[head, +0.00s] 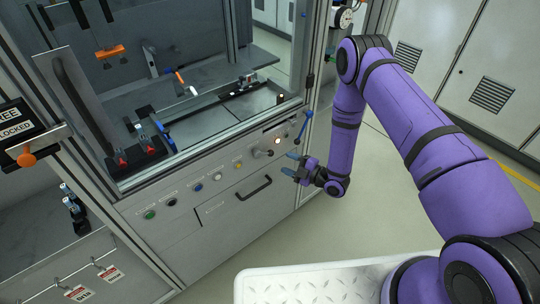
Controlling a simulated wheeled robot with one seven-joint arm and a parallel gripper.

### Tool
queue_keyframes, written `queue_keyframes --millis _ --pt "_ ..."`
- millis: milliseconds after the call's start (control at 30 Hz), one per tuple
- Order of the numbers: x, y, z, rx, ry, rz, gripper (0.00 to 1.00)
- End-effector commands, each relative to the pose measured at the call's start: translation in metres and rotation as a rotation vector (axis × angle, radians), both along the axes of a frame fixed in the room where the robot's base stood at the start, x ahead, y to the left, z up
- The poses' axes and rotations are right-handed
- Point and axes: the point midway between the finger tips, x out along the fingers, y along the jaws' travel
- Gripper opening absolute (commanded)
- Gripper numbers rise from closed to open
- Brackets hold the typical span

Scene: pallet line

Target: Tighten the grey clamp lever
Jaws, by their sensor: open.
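I cannot tell the exact gap, but the fingertips look clear of the lever.
A blue-handled lever (304,127) stands close above my gripper at the cabinet's corner. Coloured buttons, including a green one (150,214), line the panel (185,212). A drawer with a black handle (254,188) is below. The floor (330,218) right of the cabinet is clear.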

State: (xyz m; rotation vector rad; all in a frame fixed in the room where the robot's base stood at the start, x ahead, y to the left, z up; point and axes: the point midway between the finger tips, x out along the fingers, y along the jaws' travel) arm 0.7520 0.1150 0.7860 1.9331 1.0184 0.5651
Motion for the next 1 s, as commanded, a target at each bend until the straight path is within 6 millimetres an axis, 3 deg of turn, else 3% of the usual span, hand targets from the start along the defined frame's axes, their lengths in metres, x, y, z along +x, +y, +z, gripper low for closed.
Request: queue_keyframes --millis 400,867,900,1000 --pt "0.038 0.056 0.0 0.0 -0.001 0.001 0.52" --pt "0.046 0.067 0.0 -0.001 0.002 0.0 0.52" --pt "0.046 0.067 0.0 -0.001 0.002 0.0 0.5" --pt "0.046 0.067 0.0 -0.001 0.002 0.0 0.27"
